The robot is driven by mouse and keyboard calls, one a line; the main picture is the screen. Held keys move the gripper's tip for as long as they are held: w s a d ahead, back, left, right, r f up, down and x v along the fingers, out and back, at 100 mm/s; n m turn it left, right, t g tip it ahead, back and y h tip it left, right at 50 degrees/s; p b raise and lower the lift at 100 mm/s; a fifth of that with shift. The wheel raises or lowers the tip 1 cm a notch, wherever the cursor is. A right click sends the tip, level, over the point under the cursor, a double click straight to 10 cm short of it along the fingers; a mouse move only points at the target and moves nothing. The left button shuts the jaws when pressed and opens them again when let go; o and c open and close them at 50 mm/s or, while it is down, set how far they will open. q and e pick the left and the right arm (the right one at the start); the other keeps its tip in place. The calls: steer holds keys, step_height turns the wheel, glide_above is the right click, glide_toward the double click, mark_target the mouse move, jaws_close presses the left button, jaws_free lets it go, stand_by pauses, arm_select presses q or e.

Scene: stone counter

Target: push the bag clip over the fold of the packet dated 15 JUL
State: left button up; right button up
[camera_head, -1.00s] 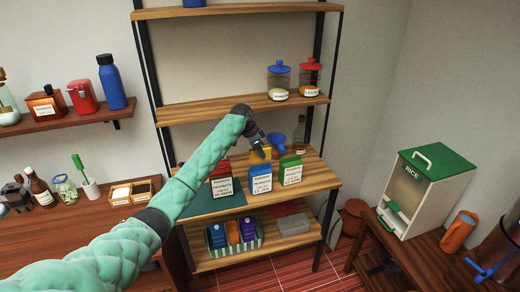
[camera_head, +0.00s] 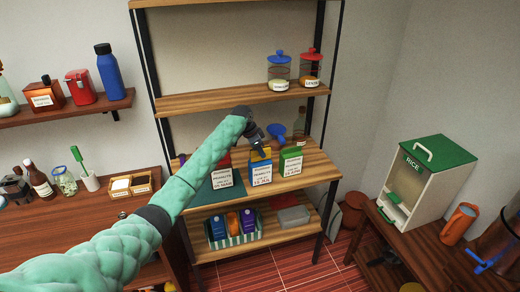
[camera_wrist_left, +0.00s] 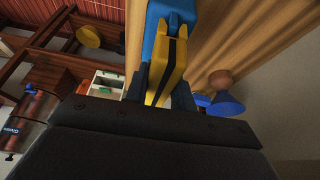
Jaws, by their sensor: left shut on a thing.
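A blue packet (camera_head: 261,174) with a white label stands upright in the middle of the shelf. Its date is too small to read surely. A red packet (camera_head: 222,172) stands to its left and a green packet (camera_head: 291,162) to its right. My left gripper (camera_head: 259,150) is shut on the yellow bag clip (camera_wrist_left: 172,62), at the top edge of the blue packet. In the left wrist view the clip points at the blue packet's top (camera_wrist_left: 172,12) and overlaps it. I cannot tell how far the clip sits over the fold. My right gripper is out of view.
A blue funnel-like thing (camera_head: 276,131) and a bottle (camera_head: 300,122) stand behind the packets. Glass jars (camera_head: 279,72) are on the shelf above. A striped basket (camera_head: 233,238) and a grey box (camera_head: 293,217) are below. The shelf is clear right of the green packet.

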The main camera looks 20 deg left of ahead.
arm_select(q)
steer(key=shift+f, duration=0.25)
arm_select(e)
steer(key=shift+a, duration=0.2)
arm_select(q)
steer(key=o, duration=1)
steer(key=shift+o, duration=0.2)
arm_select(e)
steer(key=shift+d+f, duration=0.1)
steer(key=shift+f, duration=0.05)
arm_select(q)
steer(key=shift+a+r+b, duration=0.2)
steer(key=shift+r+b, duration=0.1)
steer(key=shift+b, duration=0.1)
steer(key=b+v, duration=0.3)
steer(key=v, duration=0.3)
steer(key=shift+s, duration=0.1)
steer(key=shift+s+a+r, duration=0.1)
steer(key=shift+r, duration=0.4)
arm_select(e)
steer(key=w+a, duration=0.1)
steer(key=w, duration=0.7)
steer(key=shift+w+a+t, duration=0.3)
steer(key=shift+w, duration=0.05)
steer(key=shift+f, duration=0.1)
